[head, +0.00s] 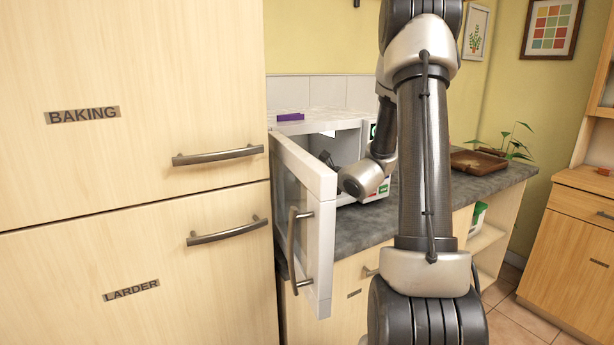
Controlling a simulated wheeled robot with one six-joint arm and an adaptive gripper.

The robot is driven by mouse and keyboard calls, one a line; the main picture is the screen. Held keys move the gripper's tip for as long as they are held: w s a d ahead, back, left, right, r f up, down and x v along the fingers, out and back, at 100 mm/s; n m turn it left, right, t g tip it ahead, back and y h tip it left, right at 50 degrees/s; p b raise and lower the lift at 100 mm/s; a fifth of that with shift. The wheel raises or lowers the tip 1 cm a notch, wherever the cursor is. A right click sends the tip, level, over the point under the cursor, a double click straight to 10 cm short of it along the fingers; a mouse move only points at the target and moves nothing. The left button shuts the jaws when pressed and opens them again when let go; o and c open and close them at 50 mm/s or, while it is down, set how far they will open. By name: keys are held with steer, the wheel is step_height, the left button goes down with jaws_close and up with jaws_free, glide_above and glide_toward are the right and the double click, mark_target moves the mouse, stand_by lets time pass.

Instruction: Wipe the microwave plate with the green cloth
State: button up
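The white microwave (330,116) stands on the counter with its door (318,235) swung open toward me. My arm reaches into its lit cavity. Only a dark part of my gripper (328,160) shows inside, behind the door's edge. Its fingertips are hidden, so I cannot tell whether it is open, shut or holding something. The microwave plate is not visible; the door and my arm cover the cavity floor. I cannot make out the green cloth.
A purple item (290,117) lies on top of the microwave. Tall cupboards (130,200) marked BAKING and LARDER stand close on the left. A brown tray (478,162) and a plant (516,142) sit on the grey counter (360,229) at right.

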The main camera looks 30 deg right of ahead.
steer(key=s, duration=1.3)
steer(key=shift+s+d, duration=0.25)
steer(key=shift+s, duration=0.1)
